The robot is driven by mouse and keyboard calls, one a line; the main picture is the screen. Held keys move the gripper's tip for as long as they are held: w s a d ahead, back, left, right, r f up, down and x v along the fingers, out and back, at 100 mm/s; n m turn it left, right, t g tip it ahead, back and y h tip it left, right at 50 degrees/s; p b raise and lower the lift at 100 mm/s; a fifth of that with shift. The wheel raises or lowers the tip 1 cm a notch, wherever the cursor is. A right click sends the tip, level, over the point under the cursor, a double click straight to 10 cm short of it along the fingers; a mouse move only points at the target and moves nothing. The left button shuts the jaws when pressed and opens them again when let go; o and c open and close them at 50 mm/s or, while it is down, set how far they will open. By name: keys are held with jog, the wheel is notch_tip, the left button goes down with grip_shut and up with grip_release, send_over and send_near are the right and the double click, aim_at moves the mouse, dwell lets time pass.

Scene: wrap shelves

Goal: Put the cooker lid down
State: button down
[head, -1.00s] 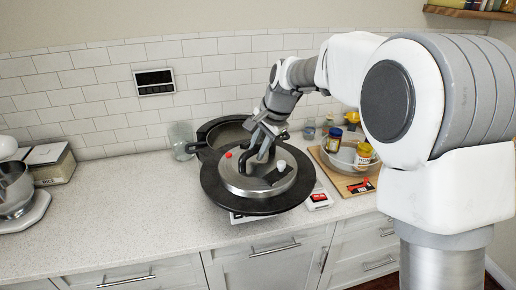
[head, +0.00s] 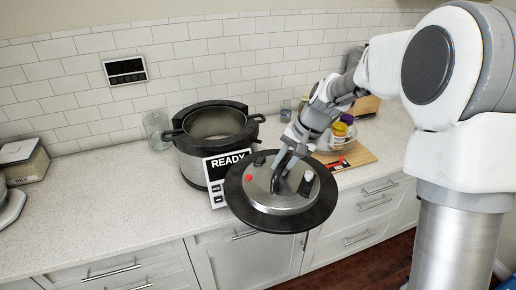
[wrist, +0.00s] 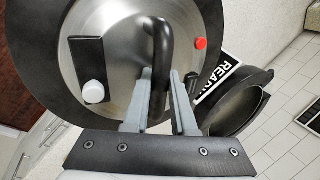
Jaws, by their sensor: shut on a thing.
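The cooker lid (head: 265,198) is a silver disc with a wide black rim, a red button and a white knob. My gripper (head: 287,170) is shut on its black handle and holds it in the air, in front of the cooker and past the counter's front edge. In the wrist view, the lid (wrist: 122,45) fills the upper left, and the fingers of my gripper (wrist: 160,85) are around the handle. The cooker (head: 190,160) stands uncovered on the counter, its dark inside showing and its panel reading READY. The lid hides part of its lower front.
The counter (head: 95,195) is bare to the left of the cooker. A glass jar (head: 156,126) stands beside the cooker near the wall. A wooden board (head: 358,155) with a bowl and jars lies to the right. A box (head: 24,160) and a scale sit far left.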

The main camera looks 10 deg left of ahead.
aim_at(331, 195)
jog(key=s+d+f+n, duration=0.1)
jog(key=d+f, duration=0.1)
jog(key=d, duration=0.2)
jog(key=s+d+f+n, duration=0.1)
jog(key=d+f, duration=0.1)
jog(key=d, duration=0.3)
jog(key=s+d+f+n+g, duration=0.1)
jog(key=d+f, duration=0.2)
jog(key=d, duration=0.1)
jog(key=shift+d+f+n, duration=0.1)
jog(key=shift+d+n, duration=0.2)
jog(key=shift+a, duration=0.1)
notch_tip(331, 195, down, 3)
jog(key=b, duration=0.3)
jog(key=shift+f, duration=0.1)
jog(key=shift+a, duration=0.25)
